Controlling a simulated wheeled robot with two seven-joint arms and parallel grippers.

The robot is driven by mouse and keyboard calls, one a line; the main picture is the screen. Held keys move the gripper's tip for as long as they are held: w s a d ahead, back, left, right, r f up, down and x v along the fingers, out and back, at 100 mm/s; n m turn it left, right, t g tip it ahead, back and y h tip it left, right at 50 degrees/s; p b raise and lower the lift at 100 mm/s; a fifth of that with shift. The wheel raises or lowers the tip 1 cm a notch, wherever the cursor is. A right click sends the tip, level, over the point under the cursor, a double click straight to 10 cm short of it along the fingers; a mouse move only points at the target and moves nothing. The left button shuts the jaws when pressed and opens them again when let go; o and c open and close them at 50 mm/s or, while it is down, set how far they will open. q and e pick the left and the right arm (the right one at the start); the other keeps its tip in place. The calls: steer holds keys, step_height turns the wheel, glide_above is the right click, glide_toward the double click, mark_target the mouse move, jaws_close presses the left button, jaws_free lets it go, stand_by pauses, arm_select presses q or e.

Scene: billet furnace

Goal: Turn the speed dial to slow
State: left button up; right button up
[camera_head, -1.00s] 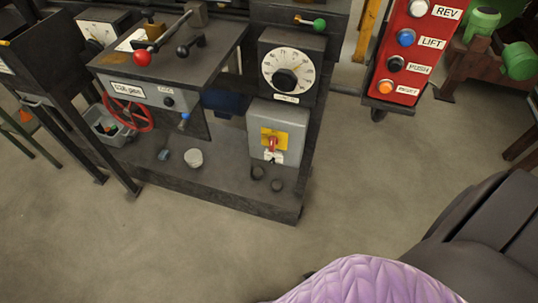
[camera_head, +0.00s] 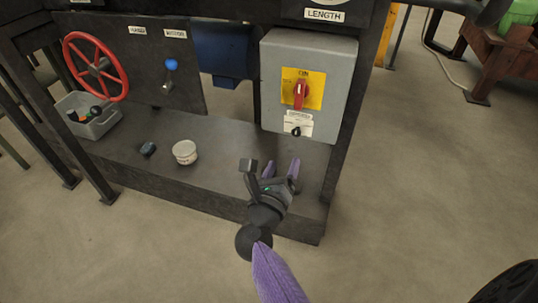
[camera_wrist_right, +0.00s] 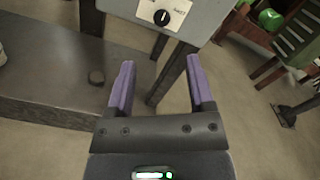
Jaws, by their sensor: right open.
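A small black dial (camera_head: 296,131) sits on a white label plate low on the front of a grey box (camera_head: 350,75). I take it for the speed dial, but its lettering is too small to read. In the right wrist view the dial (camera_wrist_right: 161,17) has a white pointer line, near upright, and shows at the top, beyond the fingertips. My right gripper (camera_head: 281,170) has purple fingers and is open and empty, below and a little left of the dial, not touching it. Its fingers (camera_wrist_right: 160,65) are spread in the wrist view. My left gripper is not in view.
A red switch (camera_head: 300,92) on a yellow plate is just above the dial. A red handwheel (camera_head: 96,67) is at left.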

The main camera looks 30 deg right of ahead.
mark_target(295, 134)
steer(key=b+x, duration=0.2)
steer(key=x, duration=0.7)
steer(key=shift+w+d+r+b, duration=0.1)
steer(key=shift+b, duration=0.3)
steer(key=shift+w+d, duration=0.1)
steer(key=shift+d, duration=0.1)
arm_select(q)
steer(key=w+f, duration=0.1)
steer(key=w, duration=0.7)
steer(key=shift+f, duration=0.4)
arm_select(e)
steer(key=shift+r, duration=0.1)
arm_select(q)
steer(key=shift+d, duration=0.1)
arm_select(e)
jaws_close()
